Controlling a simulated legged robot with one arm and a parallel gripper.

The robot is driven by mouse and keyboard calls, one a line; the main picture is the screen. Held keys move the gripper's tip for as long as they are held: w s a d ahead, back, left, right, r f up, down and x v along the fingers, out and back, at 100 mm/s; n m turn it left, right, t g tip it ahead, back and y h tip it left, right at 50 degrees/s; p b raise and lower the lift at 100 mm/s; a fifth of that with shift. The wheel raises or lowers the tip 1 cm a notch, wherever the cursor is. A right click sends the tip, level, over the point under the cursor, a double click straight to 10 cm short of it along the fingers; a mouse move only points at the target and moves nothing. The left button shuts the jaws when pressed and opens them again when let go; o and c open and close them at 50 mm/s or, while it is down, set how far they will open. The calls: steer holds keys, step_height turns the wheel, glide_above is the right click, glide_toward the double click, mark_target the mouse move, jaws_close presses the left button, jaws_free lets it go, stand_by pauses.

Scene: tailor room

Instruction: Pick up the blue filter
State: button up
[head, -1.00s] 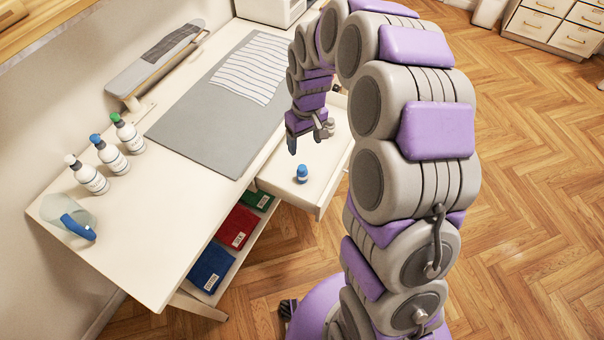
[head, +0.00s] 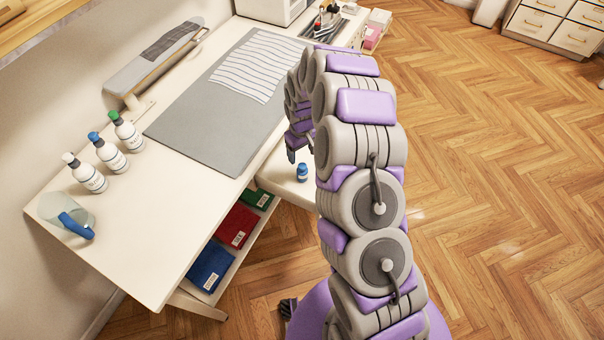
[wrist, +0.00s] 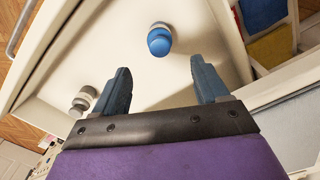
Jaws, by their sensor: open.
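The blue filter (head: 302,172) is a small item with a blue top, standing in the open drawer (head: 285,185) of the white desk. In the wrist view the blue filter (wrist: 159,42) shows its round blue top and a paler part behind it. My gripper (wrist: 160,68) is open and empty, with its two blue-grey fingers apart. The filter lies beyond the fingertips, roughly centred between them, with no visible contact. In the head view my gripper (head: 291,155) is partly hidden by my arm, just left of and above the filter.
A small grey stacked item (wrist: 83,102) is left of my left finger in the wrist view. Coloured folders (head: 235,228) lie on the shelf below. Several bottles (head: 110,155) and a blue-handled jug (head: 68,212) stand on the desk.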

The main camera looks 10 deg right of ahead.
mark_target(302, 166)
step_height(302, 166, down, 5)
steer(key=shift+f+b, duration=0.2)
steer(key=shift+b, duration=0.2)
steer(key=shift+s+d+f+b, duration=0.15)
steer(key=shift+f+b, duration=0.5)
steer(key=shift+f, duration=1.95)
steer(key=shift+r, duration=0.1)
steer(key=shift+c, duration=0.4)
steer(key=c, duration=1.1)
